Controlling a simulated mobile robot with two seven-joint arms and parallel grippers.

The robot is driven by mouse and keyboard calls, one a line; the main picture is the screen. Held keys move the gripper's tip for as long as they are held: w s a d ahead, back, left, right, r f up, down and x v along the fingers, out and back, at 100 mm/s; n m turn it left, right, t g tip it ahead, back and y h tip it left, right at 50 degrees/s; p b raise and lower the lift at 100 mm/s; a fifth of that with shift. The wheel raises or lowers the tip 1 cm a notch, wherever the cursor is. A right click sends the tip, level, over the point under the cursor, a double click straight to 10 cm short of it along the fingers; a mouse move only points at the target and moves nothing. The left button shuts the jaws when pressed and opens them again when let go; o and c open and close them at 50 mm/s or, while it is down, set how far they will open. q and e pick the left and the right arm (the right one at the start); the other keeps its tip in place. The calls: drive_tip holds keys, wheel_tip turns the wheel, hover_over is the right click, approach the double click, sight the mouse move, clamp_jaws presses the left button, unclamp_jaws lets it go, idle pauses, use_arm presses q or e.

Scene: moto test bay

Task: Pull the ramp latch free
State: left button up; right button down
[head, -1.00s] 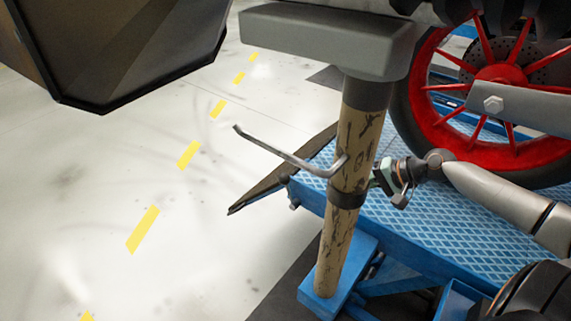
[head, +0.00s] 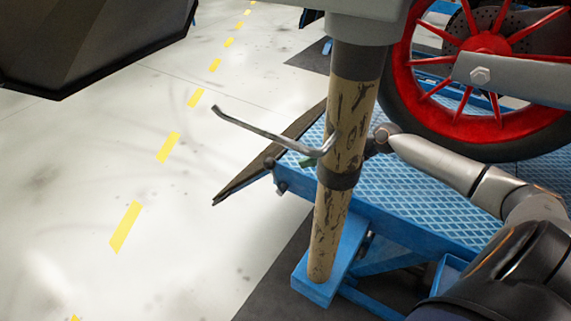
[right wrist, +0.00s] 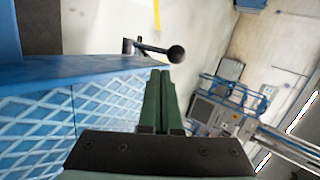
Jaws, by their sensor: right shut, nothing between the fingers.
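The ramp latch looks to be a small lever with a black ball knob (head: 269,163) at the corner of the blue lift platform, by the dark ramp flap (head: 232,184). In the right wrist view the black knob (right wrist: 175,53) is just beyond my fingertips, slightly right, with an apparent gap. My right gripper (right wrist: 160,75) is shut and empty, its green fingers together. In the head view the post hides most of it, and a green fingertip (head: 306,162) shows left of the post, short of the knob. My left gripper is out of view.
A wooden-looking post (head: 342,135) with a bent metal rod (head: 265,131) stands in front of my right gripper. A red-spoked wheel (head: 490,85) is above the blue platform (head: 420,200). The pale floor (head: 80,180) on the left is open.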

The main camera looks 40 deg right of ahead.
drive_tip(key=w+a+f, duration=0.2)
drive_tip(key=w+a, duration=0.1)
drive_tip(key=w, duration=0.2)
drive_tip(key=shift+w+a+f, duration=0.2)
drive_tip(key=shift+a+f, duration=0.05)
drive_tip(key=shift+a, duration=0.05)
